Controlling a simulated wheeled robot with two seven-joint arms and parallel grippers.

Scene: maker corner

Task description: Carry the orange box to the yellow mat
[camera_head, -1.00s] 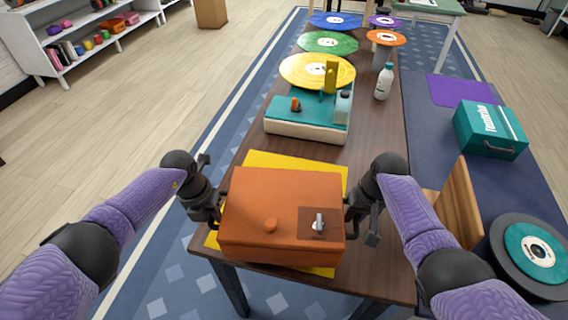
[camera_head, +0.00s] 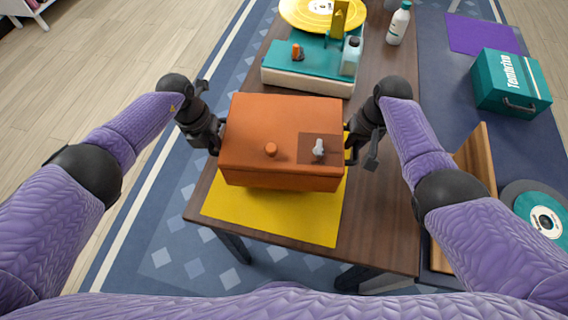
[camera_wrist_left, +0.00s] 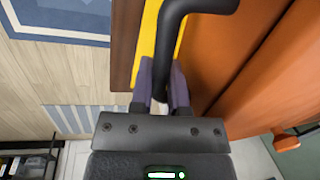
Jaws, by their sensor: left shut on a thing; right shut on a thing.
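The orange box (camera_head: 270,125) is held between my two grippers, over the far part of the yellow mat (camera_head: 290,222) on the brown table. It hides the mat's far part, and I cannot tell whether its underside touches the mat. My left gripper (camera_head: 217,142) is shut at the box's left side, on what looks like a dark handle (camera_wrist_left: 172,35) in the left wrist view. The box's orange side (camera_wrist_left: 255,75) also shows there. My right gripper (camera_head: 350,142) is shut at the box's right side; its fingertips are partly hidden.
A teal case (camera_head: 510,85) and a wooden board (camera_head: 478,160) are right of the table (camera_head: 385,235).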

